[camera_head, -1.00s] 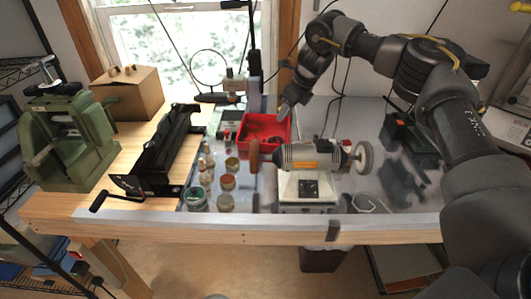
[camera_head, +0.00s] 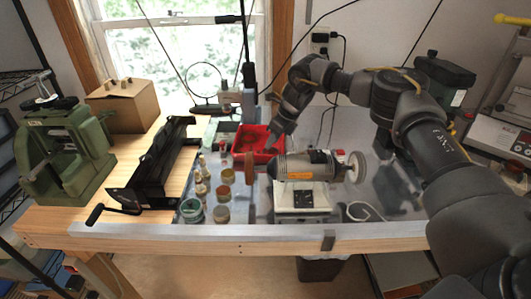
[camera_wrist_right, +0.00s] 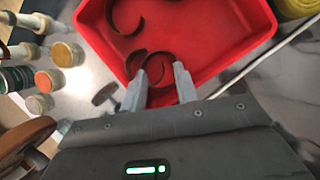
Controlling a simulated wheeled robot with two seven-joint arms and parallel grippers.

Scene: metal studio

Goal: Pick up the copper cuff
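A red tray (camera_head: 279,148) on the bench holds several dark, curved open cuffs; it fills the upper part of the right wrist view (camera_wrist_right: 215,50). One cuff (camera_wrist_right: 126,18) lies toward the tray's far left. Another curved cuff (camera_wrist_right: 134,61) is beside my left-hand fingertip, and one more (camera_wrist_right: 162,55) shows between and just past the fingertips. I cannot tell by colour which is copper. My right gripper (camera_wrist_right: 161,76) is open, its fingers pointing down into the tray; it also shows at the tray in the head view (camera_head: 270,143). My left gripper is not in view.
A grinder-polisher (camera_head: 305,167) stands in front of the tray, with a brown wheel (camera_head: 250,167) close to it. Several jars and bottles (camera_head: 221,194) stand to the left. A black metal tool (camera_head: 160,165) and a green machine (camera_head: 62,150) are further left.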

